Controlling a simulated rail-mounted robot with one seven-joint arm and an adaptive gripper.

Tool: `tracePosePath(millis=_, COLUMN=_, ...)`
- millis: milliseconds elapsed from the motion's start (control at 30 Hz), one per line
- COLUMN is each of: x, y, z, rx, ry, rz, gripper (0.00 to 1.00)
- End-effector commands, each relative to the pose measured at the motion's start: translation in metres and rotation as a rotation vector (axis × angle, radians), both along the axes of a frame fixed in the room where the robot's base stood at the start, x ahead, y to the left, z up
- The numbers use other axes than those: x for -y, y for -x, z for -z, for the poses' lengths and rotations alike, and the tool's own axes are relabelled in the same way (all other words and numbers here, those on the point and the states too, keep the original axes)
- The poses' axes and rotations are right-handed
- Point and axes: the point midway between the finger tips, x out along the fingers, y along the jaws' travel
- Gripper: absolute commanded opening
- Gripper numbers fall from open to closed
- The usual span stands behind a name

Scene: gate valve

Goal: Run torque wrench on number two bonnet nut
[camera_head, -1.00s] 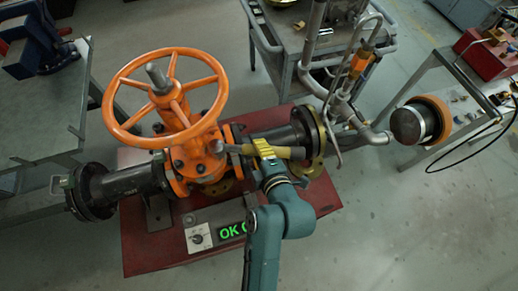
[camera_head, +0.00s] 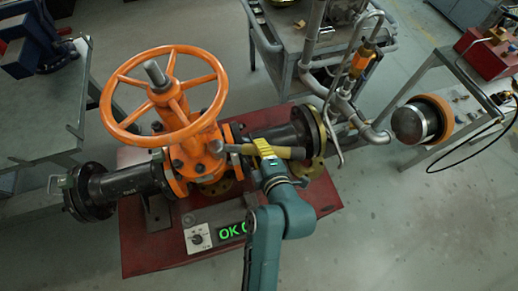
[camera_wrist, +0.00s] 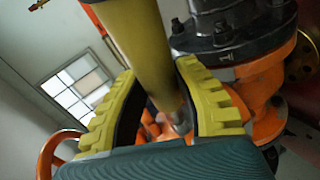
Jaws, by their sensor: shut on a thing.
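The orange gate valve (camera_head: 200,155) with its large handwheel (camera_head: 112,90) stands on a red plate in the head view. My gripper (camera_head: 264,148) is shut around the yellow handle of the torque wrench (camera_head: 291,153), right of the valve. The wrench lies roughly level, with its grey head end (camera_head: 233,148) pointing left at the valve bonnet. The bonnet nuts are small here, and I cannot tell whether the wrench head sits on number two. In the wrist view the yellow ribbed fingers (camera_wrist: 160,88) flank the yellow handle (camera_wrist: 146,45).
A display (camera_head: 232,231) reads green "OK", its right part hidden by my arm. A dial box (camera_head: 198,238) sits beside it. Dark flanged pipes (camera_head: 125,183) run out both sides of the valve. A grey cart (camera_head: 285,40) and pipework stand behind.

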Motion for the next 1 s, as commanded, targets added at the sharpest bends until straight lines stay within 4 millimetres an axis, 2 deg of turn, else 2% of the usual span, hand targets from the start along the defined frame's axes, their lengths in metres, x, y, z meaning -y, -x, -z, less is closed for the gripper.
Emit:
tracePosePath(millis=33, x=0.0001, y=-0.0017, z=-0.0055, rx=0.012, ry=-0.001, rz=0.002, gripper=0.00)
tracePosePath(millis=1000, x=0.0002, y=-0.0010, z=0.0023, rx=0.009, ry=0.001, rz=0.001, gripper=0.00)
